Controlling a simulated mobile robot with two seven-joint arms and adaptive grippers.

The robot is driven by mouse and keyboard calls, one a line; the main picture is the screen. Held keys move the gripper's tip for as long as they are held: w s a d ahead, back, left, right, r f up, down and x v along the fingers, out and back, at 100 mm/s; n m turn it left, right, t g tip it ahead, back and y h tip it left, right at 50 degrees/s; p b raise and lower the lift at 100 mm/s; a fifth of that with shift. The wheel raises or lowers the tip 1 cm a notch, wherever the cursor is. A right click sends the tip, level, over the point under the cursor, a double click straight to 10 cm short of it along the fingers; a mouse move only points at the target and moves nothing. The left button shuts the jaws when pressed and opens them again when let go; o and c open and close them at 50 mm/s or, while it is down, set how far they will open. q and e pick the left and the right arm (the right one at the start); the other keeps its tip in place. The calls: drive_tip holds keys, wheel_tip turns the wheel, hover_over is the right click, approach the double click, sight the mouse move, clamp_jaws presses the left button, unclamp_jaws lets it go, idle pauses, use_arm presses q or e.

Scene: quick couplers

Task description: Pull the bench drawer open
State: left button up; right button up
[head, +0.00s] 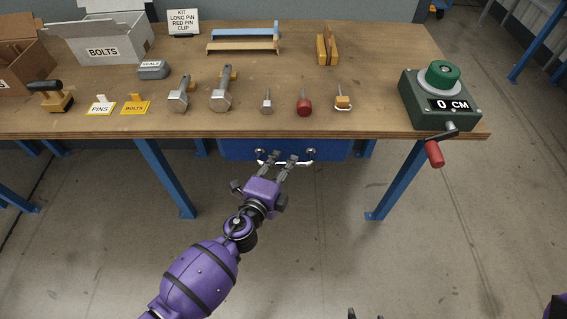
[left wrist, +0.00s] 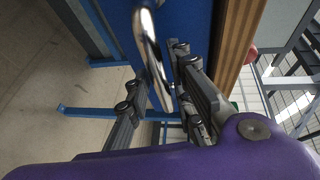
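The blue bench drawer (head: 335,149) sits under the front edge of the bench, its front close beneath the tabletop. Its pale metal handle (head: 262,163) runs across the front between two mounts. In the left wrist view the chrome handle (left wrist: 151,50) lies between the fingers of my left gripper (left wrist: 160,85). The fingers stand apart, one on each side of the bar, with gaps visible. In the head view my left gripper (head: 283,160) is at the handle. Only the fingertips of my right gripper (head: 366,315) show, apart and empty, at the bottom edge.
The wooden bench top (head: 370,90) carries bolts, pins, a red-headed part (head: 304,102) and a green counter box reading 0 CM (head: 460,108). Its red-handled crank (head: 434,153) overhangs the front edge. Blue bench legs (head: 165,178) stand either side; the floor in front is clear.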

use_arm(q)
drive_tip(key=shift+w+d+f, duration=0.1)
drive_tip(key=shift+w+d, duration=0.05)
drive_tip(key=shift+w, duration=0.3)
use_arm(e)
drive_tip(key=shift+s+f, duration=0.1)
use_arm(q)
drive_tip(key=shift+c, duration=0.5)
clamp_jaws()
use_arm(e)
drive_tip(key=shift+s, duration=0.1)
use_arm(q)
drive_tip(key=shift+s, duration=0.1)
